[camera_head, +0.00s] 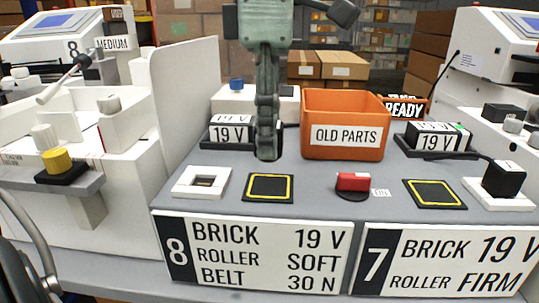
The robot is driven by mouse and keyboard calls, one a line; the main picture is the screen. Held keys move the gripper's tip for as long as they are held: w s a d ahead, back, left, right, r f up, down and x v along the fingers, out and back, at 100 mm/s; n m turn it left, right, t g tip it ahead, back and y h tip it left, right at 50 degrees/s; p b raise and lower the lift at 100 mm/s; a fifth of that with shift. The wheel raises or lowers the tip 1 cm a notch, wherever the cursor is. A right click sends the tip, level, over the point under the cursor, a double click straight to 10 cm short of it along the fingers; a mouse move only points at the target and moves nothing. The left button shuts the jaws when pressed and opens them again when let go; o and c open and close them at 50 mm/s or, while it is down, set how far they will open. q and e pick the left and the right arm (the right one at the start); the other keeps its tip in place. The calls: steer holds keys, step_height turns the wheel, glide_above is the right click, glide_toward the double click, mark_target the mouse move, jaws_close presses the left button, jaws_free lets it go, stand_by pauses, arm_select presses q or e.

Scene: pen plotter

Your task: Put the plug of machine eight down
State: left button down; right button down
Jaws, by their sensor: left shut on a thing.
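My left gripper (267,147) points straight down into the picture from the top. It is seen edge-on, its fingers in line, shut on the dark plug of machine eight (279,147), which is mostly hidden behind the fingertips. Machine eight's white socket (182,187), with an empty slot, is to the left and nearer. A black pad with a yellow border (270,188) lies bare just in front of the gripper. I cannot tell whether the plug touches the grey top. My right gripper is not in view.
The orange OLD PARTS bin (343,148) stands close right of the gripper. A 19 V brick (230,133) stands close left. A red switch (353,182) is right of the pad. Machine seven's pad (433,194) is bare; its black plug (503,178) sits on its socket.

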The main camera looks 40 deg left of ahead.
arm_select(q)
steer(key=shift+f, duration=2.05)
steer(key=shift+f, duration=0.1)
